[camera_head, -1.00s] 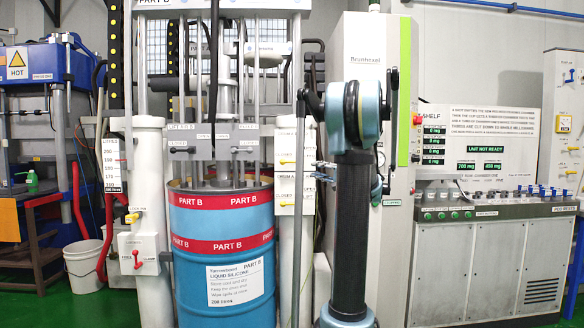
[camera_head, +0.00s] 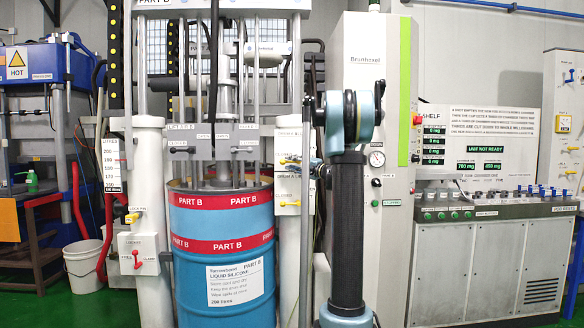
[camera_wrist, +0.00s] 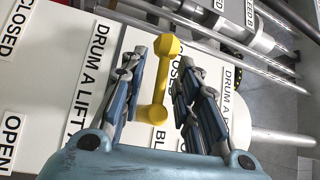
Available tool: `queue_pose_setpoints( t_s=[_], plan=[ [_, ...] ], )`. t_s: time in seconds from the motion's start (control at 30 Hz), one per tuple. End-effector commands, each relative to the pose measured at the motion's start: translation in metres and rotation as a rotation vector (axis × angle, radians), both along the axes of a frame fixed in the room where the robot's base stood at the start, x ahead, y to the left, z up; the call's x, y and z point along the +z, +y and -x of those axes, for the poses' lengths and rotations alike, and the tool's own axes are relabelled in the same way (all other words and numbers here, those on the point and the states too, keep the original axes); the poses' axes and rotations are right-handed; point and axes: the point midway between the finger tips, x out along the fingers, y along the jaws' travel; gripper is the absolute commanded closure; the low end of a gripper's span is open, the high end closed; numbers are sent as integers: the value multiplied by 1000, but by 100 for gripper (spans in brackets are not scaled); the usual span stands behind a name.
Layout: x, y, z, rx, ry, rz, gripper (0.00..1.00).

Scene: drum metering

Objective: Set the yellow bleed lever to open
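In the wrist view, a yellow lever (camera_wrist: 160,78) lies on a white panel (camera_wrist: 60,75), between the two fingers of my gripper (camera_wrist: 163,62). The fingers are apart on either side of it, with visible gaps, so my gripper is open. A label starting "BL" is by the lever's lower end, its rest hidden by a finger. In the head view, small yellow levers show on a white valve box (camera_head: 289,150) right of the drum; I cannot tell which one this is. My gripper is not clear there.
A blue Part B drum (camera_head: 222,268) stands left of the valve box. A tall white cabinet (camera_head: 358,45) stands behind my arm. In the wrist view, metal rods (camera_wrist: 235,38) run along the upper right, and "DRUM A LIFT" and "OPEN" labels are at left.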

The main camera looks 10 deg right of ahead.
Motion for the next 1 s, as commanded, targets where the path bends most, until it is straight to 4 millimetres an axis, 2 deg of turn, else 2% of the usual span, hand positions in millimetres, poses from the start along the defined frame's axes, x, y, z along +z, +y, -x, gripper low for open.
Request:
queue_pose_setpoints(
  t_s=[0.33,0.47,1.0],
  plan=[
    [0,2,-2,-1,0,0,70],
    [0,2,-2,-1,0,0,100],
    [-1,-1,-3,-3,0,-4,100]
  ],
)
